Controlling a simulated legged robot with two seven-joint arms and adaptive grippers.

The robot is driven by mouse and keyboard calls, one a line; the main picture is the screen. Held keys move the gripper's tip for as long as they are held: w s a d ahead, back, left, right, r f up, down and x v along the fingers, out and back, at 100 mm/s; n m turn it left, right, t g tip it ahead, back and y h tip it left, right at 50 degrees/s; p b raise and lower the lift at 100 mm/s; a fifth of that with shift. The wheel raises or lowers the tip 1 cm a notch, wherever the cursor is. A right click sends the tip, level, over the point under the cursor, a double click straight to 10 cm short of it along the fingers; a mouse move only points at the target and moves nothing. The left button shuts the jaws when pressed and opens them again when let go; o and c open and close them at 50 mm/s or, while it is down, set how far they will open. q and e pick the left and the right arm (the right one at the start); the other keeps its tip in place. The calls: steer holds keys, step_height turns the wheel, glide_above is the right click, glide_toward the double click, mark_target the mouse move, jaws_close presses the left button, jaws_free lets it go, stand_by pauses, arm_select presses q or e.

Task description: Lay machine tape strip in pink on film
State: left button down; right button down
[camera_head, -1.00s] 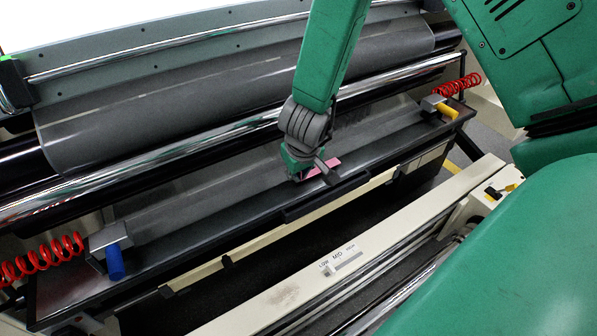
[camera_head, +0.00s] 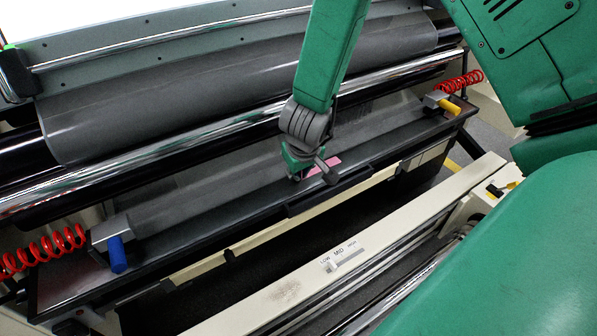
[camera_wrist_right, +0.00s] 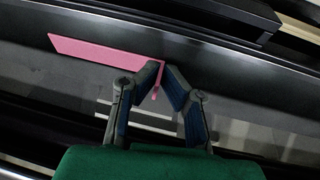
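The pink tape strip (camera_head: 323,167) lies along the dark film strip bed (camera_head: 210,203) in front of the rollers. In the right wrist view the strip (camera_wrist_right: 100,52) is long and flat, and its right end reaches my fingertips. My right gripper (camera_head: 301,174) is low over the bed at the strip's left end in the head view. In the right wrist view its two fingertips (camera_wrist_right: 162,70) are close together, with a sliver of pink between them; they appear closed on the strip's end. My left gripper is not in view.
A grey film roll (camera_head: 240,85) and chrome rollers (camera_head: 150,158) lie behind the bed. A blue-handled clamp (camera_head: 117,253) and a yellow-handled clamp (camera_head: 449,108) sit at its ends, near red coiled hoses (camera_head: 45,250). A cream rail (camera_head: 290,285) runs in front.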

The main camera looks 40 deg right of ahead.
steer(key=c, duration=1.6)
jaws_free()
steer(key=shift+f, duration=0.1)
steer(key=shift+c, duration=0.2)
